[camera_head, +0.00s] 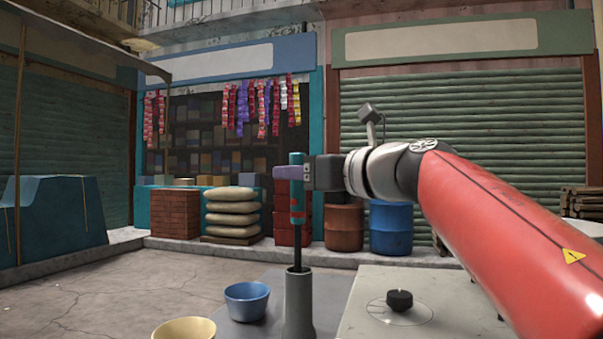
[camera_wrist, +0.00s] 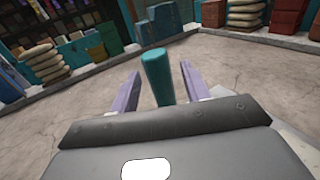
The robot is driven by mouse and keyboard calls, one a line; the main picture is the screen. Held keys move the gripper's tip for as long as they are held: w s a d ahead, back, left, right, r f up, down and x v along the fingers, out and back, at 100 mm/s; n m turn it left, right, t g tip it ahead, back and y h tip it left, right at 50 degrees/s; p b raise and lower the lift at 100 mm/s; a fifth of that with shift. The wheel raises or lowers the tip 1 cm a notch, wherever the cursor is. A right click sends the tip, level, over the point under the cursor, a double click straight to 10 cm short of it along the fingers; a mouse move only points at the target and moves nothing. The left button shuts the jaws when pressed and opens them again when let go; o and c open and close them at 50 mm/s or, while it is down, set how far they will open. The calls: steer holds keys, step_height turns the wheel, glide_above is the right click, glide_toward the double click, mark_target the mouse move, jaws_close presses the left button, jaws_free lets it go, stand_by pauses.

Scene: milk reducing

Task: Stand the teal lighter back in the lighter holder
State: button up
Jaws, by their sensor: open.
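The teal lighter (camera_head: 297,215) is upright, with its black stem running down into the mouth of the grey lighter holder (camera_head: 299,305). How deep the stem sits is hidden inside the holder. My gripper (camera_head: 290,172) is level with the upper part of the teal handle, reaching in from the right. In the wrist view the lighter's rounded teal end (camera_wrist: 158,75) stands between the two purple fingers of my gripper (camera_wrist: 159,72). A gap shows on both sides, so the jaws are open around the handle. The holder does not show in the wrist view.
A blue bowl (camera_head: 247,300) stands just left of the holder, and a yellow bowl (camera_head: 185,330) is nearer, at the bottom edge. A pale stove top (camera_head: 440,285) with a black knob (camera_head: 399,300) lies to the right. Barrels and sacks stand far behind.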

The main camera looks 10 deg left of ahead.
steer(key=v, duration=0.7)
steer(key=shift+s+d, duration=0.2)
steer(key=shift+d, duration=0.15)
steer(key=b+v, duration=0.1)
steer(key=v, duration=0.8)
stand_by(0.3)
stand_by(0.4)
